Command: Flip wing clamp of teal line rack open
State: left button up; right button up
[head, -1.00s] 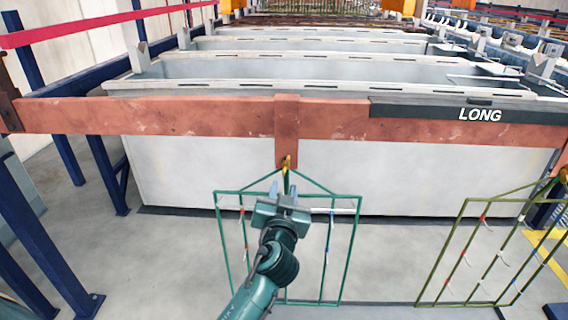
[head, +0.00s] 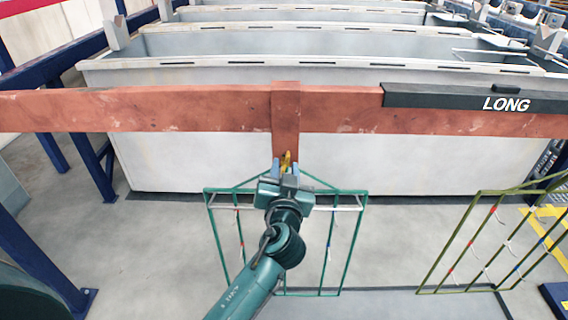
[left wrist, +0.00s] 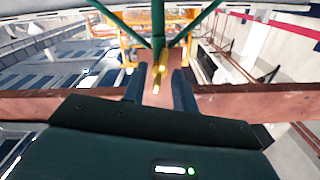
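The teal line rack (head: 352,230) hangs from the copper-coloured bar (head: 180,110) by a hook at its top centre. The yellow wing clamp (head: 286,160) is at that hook, on the bar's short drop plate (head: 286,125). My left gripper (head: 286,170) is just below and in front of the clamp, fingers pointing at it. In the left wrist view the clamp (left wrist: 160,72) shows between the two spread fingers (left wrist: 158,90), with gaps on both sides. The gripper hides the top middle of the rack in the head view. My right gripper is not in view.
An olive-green rack (head: 462,240) hangs at the right. A black block marked LONG (head: 440,97) sits on the bar. Grey tanks (head: 300,75) stand behind it. Blue posts (head: 40,250) are at the left. The floor in front of the tank is mostly clear.

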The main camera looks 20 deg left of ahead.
pick_arm(q)
jog(key=shift+c, duration=0.5)
grip_shut()
